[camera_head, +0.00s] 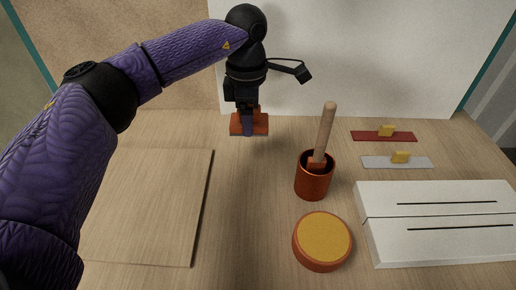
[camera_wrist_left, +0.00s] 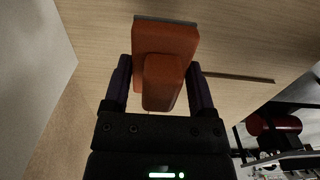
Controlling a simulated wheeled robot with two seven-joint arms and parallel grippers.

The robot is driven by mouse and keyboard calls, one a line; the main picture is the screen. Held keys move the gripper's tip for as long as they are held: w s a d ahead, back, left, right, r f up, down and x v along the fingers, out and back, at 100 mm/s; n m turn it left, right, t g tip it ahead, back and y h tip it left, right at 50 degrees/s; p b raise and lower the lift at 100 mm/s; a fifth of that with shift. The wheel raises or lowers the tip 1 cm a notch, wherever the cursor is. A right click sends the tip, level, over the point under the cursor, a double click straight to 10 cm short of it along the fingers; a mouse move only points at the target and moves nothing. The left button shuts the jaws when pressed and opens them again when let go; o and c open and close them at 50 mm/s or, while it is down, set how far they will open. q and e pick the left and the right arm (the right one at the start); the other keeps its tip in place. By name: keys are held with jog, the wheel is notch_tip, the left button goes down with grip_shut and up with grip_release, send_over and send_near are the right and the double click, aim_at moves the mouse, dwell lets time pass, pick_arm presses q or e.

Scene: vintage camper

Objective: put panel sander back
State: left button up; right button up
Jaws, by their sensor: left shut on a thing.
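My left gripper (camera_head: 248,115) is shut on an orange-red block with a raised grip, which I take to be the panel sander (camera_head: 263,125). The gripper points down at the back of the bench, in front of the white back wall. In the left wrist view, the sander (camera_wrist_left: 165,38) has its grip between the two dark fingers, and a thin grey layer shows along its far edge. I cannot tell whether the sander touches the bench or hangs just above it. My right gripper is not in view.
An orange cup (camera_head: 313,184) holds a wooden-handled tool (camera_head: 325,130). An orange-rimmed round tub (camera_head: 322,242) is in front. A white slotted block (camera_head: 440,245) is at the right. Red (camera_head: 365,136) and grey (camera_head: 375,162) flat tools lie behind it. A wooden board (camera_head: 150,205) lies left.

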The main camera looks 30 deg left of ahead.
aim_at(249, 152)
pick_arm(q)
notch_tip(249, 152, down, 7)
jog(key=shift+r+b, duration=0.1)
jog(key=shift+b, duration=1.05)
jog(key=shift+r, duration=0.15)
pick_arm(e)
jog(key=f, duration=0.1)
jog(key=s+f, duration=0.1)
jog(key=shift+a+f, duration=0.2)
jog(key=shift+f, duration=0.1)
pick_arm(q)
jog(key=o, duration=1.1)
notch_tip(249, 152, up, 12)
jog(key=p, duration=0.5)
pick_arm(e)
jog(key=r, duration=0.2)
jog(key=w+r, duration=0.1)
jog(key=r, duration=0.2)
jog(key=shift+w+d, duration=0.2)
